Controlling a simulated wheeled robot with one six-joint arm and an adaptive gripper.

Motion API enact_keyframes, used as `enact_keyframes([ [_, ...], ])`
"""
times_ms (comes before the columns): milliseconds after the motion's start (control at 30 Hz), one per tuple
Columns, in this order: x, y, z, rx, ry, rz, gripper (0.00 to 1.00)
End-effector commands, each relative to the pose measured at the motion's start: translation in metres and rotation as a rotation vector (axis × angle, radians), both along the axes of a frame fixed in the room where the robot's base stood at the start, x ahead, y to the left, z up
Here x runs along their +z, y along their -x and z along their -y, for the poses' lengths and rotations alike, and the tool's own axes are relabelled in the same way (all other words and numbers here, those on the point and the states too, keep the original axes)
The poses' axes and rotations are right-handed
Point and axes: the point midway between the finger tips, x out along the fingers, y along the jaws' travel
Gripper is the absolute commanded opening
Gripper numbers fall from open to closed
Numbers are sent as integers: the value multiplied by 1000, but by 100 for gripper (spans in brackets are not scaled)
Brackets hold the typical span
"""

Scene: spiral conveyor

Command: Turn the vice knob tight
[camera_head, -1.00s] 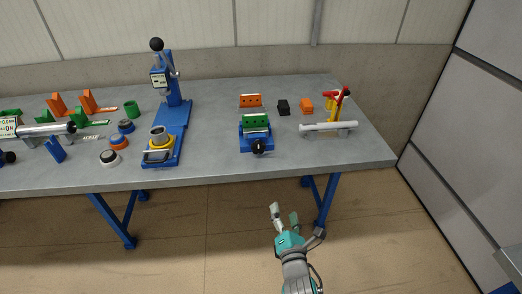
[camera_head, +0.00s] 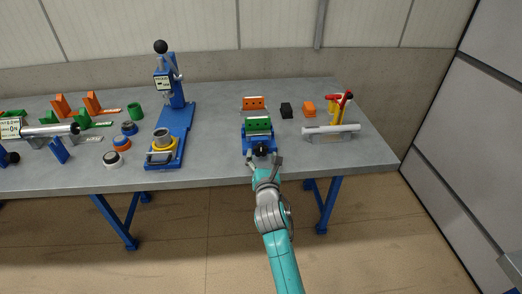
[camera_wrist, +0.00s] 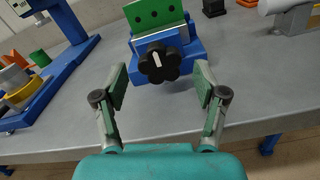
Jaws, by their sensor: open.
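The vice (camera_head: 247,138) is blue with a green jaw block (camera_head: 259,125) on top and stands near the table's front edge. Its black lobed knob (camera_wrist: 160,62), with a white pointer mark, faces me in the wrist view. The pointer stands nearly upright, tilted slightly left. My gripper (camera_wrist: 162,84) is open, its fingers spread to either side just short of the knob, and no contact shows. In the head view my gripper (camera_head: 264,163) is at the table's front edge, directly in front of the vice and partly covering the knob.
An orange block (camera_head: 254,103) lies behind the vice. A blue press (camera_head: 175,115) stands left. The table between press and vice is clear.

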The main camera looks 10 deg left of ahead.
Motion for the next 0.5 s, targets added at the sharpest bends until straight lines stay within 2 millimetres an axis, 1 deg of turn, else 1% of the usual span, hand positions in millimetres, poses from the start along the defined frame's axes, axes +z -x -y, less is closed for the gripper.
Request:
enact_keyframes([
  [33,1,-8,-2,0,0,1,71],
  [200,0,-26,-7,0,0,0,71],
  [333,0,-32,-9,0,0,0,71],
  [500,0,-34,-10,0,0,0,71],
])
